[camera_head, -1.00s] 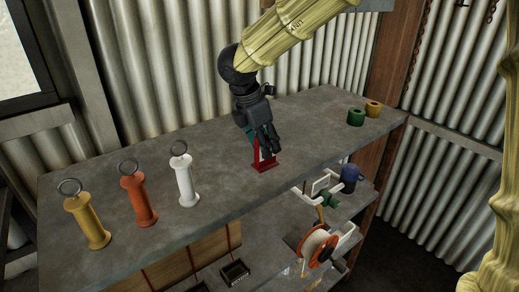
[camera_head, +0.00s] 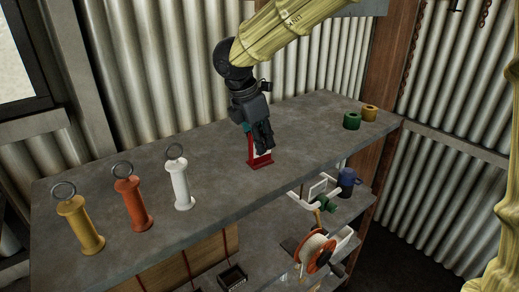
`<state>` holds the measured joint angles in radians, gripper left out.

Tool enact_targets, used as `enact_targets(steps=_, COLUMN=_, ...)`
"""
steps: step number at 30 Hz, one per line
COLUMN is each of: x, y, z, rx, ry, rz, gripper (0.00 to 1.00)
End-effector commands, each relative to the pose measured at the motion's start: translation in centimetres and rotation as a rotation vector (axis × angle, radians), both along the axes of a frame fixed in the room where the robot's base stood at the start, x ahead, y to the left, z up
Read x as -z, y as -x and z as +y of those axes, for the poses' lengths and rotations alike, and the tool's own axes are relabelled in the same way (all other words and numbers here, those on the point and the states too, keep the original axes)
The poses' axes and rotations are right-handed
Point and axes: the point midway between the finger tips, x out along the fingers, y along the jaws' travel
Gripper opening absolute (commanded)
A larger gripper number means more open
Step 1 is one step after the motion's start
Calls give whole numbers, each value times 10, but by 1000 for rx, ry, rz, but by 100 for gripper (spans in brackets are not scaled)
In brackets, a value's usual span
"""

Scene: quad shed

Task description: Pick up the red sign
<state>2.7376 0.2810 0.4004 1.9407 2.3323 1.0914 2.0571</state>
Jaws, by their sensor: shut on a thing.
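The red sign (camera_head: 260,161) stands on the grey shelf top, right of the white handled cylinder. It has a red base and a pale face, partly hidden by my fingers. My gripper (camera_head: 263,146) points down over it and is shut on its upper part. The sign's base appears to be at the shelf surface; whether there is a gap under it I cannot tell.
Yellow (camera_head: 81,225), orange (camera_head: 133,204) and white (camera_head: 180,178) ringed cylinders stand on the shelf top (camera_head: 225,190) at left. Green (camera_head: 352,121) and ochre (camera_head: 370,113) rolls are at the right end. A lower shelf holds an orange reel (camera_head: 316,252) and a blue mug (camera_head: 348,181). Corrugated wall stands behind.

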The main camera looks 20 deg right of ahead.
Motion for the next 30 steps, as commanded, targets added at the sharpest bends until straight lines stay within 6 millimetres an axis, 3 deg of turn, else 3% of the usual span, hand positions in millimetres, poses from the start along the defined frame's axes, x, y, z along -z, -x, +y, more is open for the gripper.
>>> enact_targets(steps=4, x=-16, y=2, z=2, rx=0, ry=1, rz=-4, gripper=0)
enact_targets(steps=18, x=-24, y=81, z=73, rx=-1, ry=2, rz=-4, gripper=0)
enact_targets(steps=30, x=-32, y=116, z=105, rx=0, ry=0, rz=-2, gripper=0)
